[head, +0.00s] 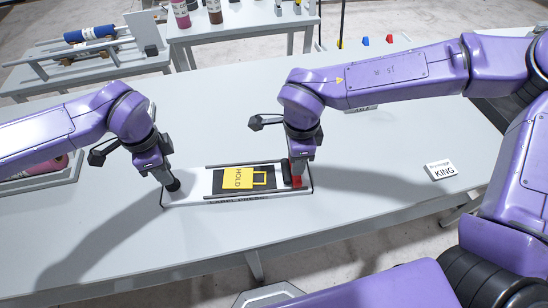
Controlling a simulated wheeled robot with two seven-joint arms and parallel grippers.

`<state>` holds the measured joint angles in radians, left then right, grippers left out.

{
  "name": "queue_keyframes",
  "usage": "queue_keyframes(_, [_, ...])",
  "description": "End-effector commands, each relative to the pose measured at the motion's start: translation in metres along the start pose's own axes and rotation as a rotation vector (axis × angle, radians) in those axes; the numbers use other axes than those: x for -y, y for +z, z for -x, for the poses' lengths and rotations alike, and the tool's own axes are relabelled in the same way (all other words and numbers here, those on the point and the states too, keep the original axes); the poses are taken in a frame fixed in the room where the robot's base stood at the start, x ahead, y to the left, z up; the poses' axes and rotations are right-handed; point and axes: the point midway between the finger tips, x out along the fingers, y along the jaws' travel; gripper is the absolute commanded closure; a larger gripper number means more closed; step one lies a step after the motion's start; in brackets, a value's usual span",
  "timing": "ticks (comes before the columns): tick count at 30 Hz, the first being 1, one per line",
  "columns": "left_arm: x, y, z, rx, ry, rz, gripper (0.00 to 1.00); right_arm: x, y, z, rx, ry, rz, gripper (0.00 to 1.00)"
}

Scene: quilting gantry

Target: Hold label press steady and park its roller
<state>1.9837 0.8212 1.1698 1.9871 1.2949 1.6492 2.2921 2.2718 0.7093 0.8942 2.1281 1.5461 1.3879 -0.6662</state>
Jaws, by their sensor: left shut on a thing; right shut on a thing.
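The label press (199,184) lies on the grey table, a flat pale base with dark rails and "LABEL PRESS" on its front edge. A yellow label reading "HOLD" (238,177) lies on its black bed. My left gripper (173,185) is shut at the press's left end; the dark part in its jaws is mostly hidden. My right gripper (296,179) is shut on the red grip (297,182) of the roller at the press's right end. The black roller (287,173) is partly hidden by the gripper and lies to the right of the yellow label.
A white "KING" card (441,170) lies on the table at the right. A tray with a pink spool (55,165) is at the left, partly behind my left arm. Side tables with a blue roll (90,33) and bottles stand behind. The table in front of the press is clear.

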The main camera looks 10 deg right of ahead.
Motion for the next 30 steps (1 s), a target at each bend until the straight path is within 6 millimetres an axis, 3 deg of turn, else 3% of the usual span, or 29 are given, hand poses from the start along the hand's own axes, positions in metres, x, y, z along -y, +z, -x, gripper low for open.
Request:
queue_keyframes(13, [0.0, 0.003, -0.004, 0.007, 0.005, 0.003, 1.0, 0.001, -0.008, -0.001, -0.003, 0.0, -0.004, 1.0])
queue_keyframes(14, [0.0, 0.003, -0.004, 0.007, 0.005, 0.003, 1.0, 0.001, -0.008, -0.001, -0.003, 0.0, -0.004, 0.55])
queue_keyframes(15, [0.0, 0.003, -0.004, 0.007, 0.005, 0.003, 1.0, 0.001, -0.008, -0.001, -0.002, 0.0, -0.004, 0.42])
queue_keyframes(16, [0.0, 0.003, -0.004, 0.007, 0.005, 0.003, 1.0, 0.001, -0.008, -0.001, -0.002, 0.0, -0.004, 0.36])
queue_keyframes(25, [-0.001, 0.002, -0.004, 0.006, 0.005, 0.001, 1.0, 0.0, -0.007, 0.001, 0.0, -0.001, -0.001, 0.36])
queue_keyframes(30, [-0.001, 0.001, -0.004, 0.006, 0.005, 0.0, 1.0, 0.001, -0.006, 0.029, 0.003, -0.006, -0.002, 0.36])
